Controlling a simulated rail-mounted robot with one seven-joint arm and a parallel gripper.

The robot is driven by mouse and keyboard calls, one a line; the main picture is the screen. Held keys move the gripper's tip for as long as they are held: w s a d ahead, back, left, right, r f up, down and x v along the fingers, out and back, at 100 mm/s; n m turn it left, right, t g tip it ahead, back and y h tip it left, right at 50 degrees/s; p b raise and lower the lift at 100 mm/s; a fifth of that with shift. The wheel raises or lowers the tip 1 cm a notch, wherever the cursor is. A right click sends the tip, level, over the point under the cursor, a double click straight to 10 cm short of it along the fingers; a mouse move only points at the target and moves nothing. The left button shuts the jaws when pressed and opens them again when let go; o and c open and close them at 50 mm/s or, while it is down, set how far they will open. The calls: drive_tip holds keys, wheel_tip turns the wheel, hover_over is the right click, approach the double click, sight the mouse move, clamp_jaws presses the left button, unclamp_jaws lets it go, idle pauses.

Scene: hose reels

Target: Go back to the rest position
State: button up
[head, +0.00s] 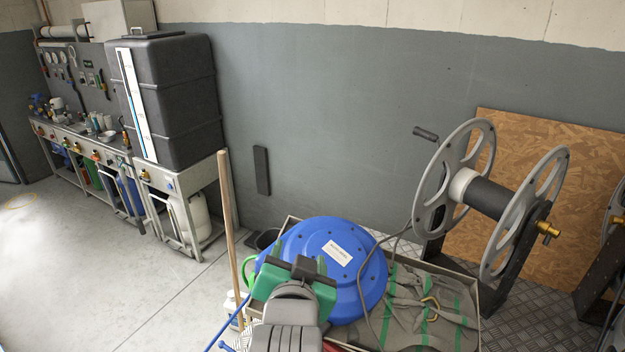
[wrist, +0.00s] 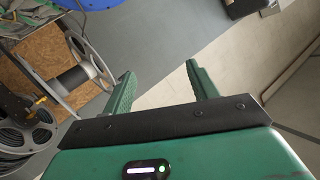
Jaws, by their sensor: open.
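My gripper (wrist: 160,70) is open in the wrist view, with its two green fingers apart and nothing between them. In the head view my gripper (head: 290,282) shows as a green and dark shape at the bottom middle, in front of the blue round hose reel (head: 335,255). Its fingertips are hard to make out there. The blue reel also shows at the top of the wrist view (wrist: 88,12). A grey metal reel (head: 490,195) with a dark drum and a brass fitting stands on the right.
A tray (head: 474,318) with gloves and hand tools lies right of the blue reel. A wooden pole (head: 227,210) stands left of my gripper. A workbench (head: 85,150) and a dark tank (head: 175,100) line the wall. The floor at left is clear.

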drive_tip(key=s+d+r+n+t, duration=0.2)
drive_tip(key=s+r+n+t, duration=0.55)
drive_tip(key=s+r, duration=1.7)
wheel_tip(320, 180, up, 25)
drive_tip(key=w+m+t+p, duration=0.2)
drive_tip(key=p, duration=2.2)
drive_tip(key=shift+w+f+m+y, duration=0.15)
drive_tip(key=shift+w+m+y, duration=0.15)
drive_tip(key=shift+w+m, duration=0.1)
drive_tip(key=shift+t, duration=0.25)
